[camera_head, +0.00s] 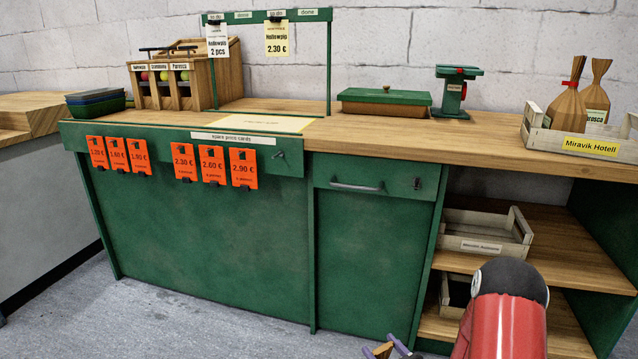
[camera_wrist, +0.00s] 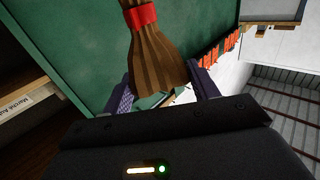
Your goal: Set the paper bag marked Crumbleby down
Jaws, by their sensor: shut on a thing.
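In the wrist view a brown paper bag (camera_wrist: 157,55) with a red tie (camera_wrist: 141,16) is between the two purple fingers of my gripper (camera_wrist: 162,88), which is shut on it. Part of a green and white label shows low on the bag, but its name cannot be read. In the head view only the fingertips of my gripper (camera_head: 388,349) and a small brown piece of the bag (camera_head: 381,351) show at the bottom edge, in front of the green counter. The rest is cut off.
On the wooden counter (camera_head: 330,133) stand a crate (camera_head: 597,146) labelled Miravik Hotell holding two paper bags (camera_head: 567,108), a green-lidded box (camera_head: 385,101) and a green device (camera_head: 455,92). A pale crate (camera_head: 486,245) is on the shelf below. The counter's middle right is clear.

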